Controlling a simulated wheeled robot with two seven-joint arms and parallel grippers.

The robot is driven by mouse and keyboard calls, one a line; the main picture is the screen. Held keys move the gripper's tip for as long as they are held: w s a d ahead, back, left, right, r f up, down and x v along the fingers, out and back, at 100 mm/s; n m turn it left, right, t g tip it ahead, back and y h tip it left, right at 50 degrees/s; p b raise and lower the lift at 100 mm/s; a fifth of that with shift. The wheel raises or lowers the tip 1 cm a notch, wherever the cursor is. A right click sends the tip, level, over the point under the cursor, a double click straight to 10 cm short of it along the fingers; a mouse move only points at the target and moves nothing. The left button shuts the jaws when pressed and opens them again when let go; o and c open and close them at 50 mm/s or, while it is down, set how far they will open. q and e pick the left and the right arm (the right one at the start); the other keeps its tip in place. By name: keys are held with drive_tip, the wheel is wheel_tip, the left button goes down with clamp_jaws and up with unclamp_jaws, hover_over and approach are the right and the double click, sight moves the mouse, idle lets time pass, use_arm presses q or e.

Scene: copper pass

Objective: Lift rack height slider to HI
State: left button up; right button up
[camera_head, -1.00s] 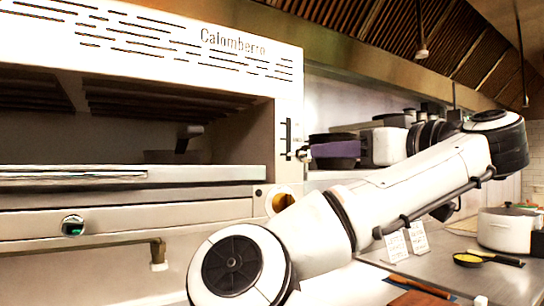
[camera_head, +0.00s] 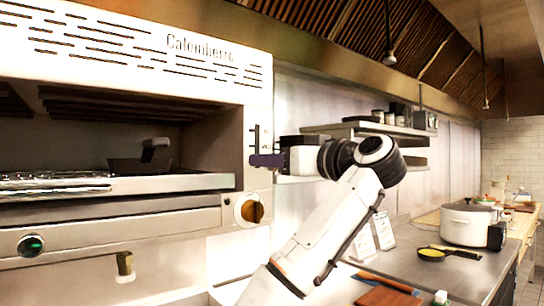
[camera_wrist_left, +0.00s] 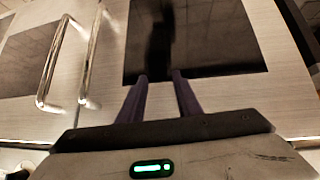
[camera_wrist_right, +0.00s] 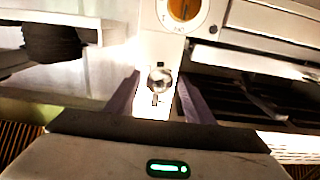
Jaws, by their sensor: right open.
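The rack height slider's slot (camera_head: 255,136) is on the right front post of the broiler (camera_head: 206,70). The slider's round metal knob (camera_wrist_right: 158,80) sits between the fingertips of my right gripper (camera_wrist_right: 158,82) in the right wrist view, with a gap on each side. In the head view the purple fingers of my right gripper (camera_head: 266,160) are at the slot's lower part and hide the knob. The HI mark cannot be read. My left gripper (camera_wrist_left: 160,77) is open and empty, facing a dark panel (camera_wrist_left: 193,40); it is outside the head view.
An orange dial (camera_head: 250,209) is below the slider. A pan (camera_head: 138,160) is inside the broiler. A wall shelf (camera_head: 370,128) is behind my right arm. A white pot (camera_head: 468,222) and a small yellow-filled pan (camera_head: 432,254) stand on the counter at right.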

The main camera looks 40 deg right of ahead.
drive_tip(key=shift+w+d+f, duration=0.1)
drive_tip(key=shift+w, duration=0.35)
drive_tip(key=shift+c, duration=0.3)
clamp_jaws()
wheel_tip(320, 180, up, 7)
drive_tip(key=p, duration=0.3)
drive_tip(key=shift+s, duration=0.1)
drive_tip(key=shift+r, duration=0.55)
drive_tip(key=shift+o, duration=0.3)
unclamp_jaws()
drive_tip(key=shift+f, duration=0.15)
